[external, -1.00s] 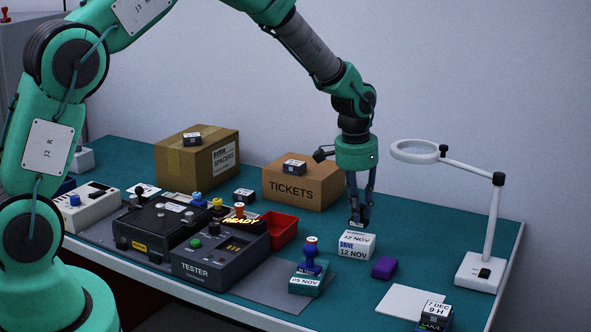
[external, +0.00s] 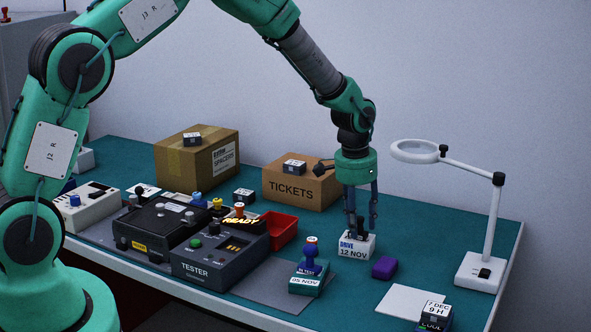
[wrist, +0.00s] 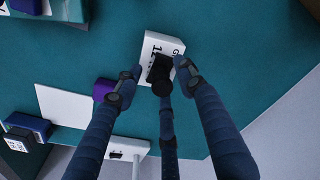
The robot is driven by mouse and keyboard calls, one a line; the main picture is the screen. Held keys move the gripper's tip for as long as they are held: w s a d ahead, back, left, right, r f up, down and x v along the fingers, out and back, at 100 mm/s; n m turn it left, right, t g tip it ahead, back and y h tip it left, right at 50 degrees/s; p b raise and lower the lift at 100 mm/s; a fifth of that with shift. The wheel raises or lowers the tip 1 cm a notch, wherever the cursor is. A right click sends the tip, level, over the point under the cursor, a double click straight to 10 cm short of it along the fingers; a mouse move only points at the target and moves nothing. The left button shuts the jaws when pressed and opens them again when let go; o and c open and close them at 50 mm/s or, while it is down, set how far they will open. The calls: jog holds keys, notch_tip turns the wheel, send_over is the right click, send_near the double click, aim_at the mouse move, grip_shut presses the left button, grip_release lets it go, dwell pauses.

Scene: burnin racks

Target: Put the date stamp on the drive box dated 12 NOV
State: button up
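The white drive box marked 12 NOV (external: 353,252) stands upright on the bench, and its printed top also shows in the wrist view (wrist: 177,47).
A purple block (external: 384,267) lies close right of the 12 NOV box. A white pad (external: 408,301), a dark 7 DEC block (external: 434,316) and a magnifier lamp (external: 480,272) are farther right. The TICKETS carton (external: 292,189), red tray (external: 283,231) and tester (external: 205,262) stand left.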

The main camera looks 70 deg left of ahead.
jog(key=shift+r, duration=0.15)
notch_tip(320, 180, up, 12)
jog(key=s+p, duration=0.1)
jog(key=shift+s+d, duration=0.15)
jog(key=shift+d, duration=0.1)
dwell(0.4)
dwell(0.7)
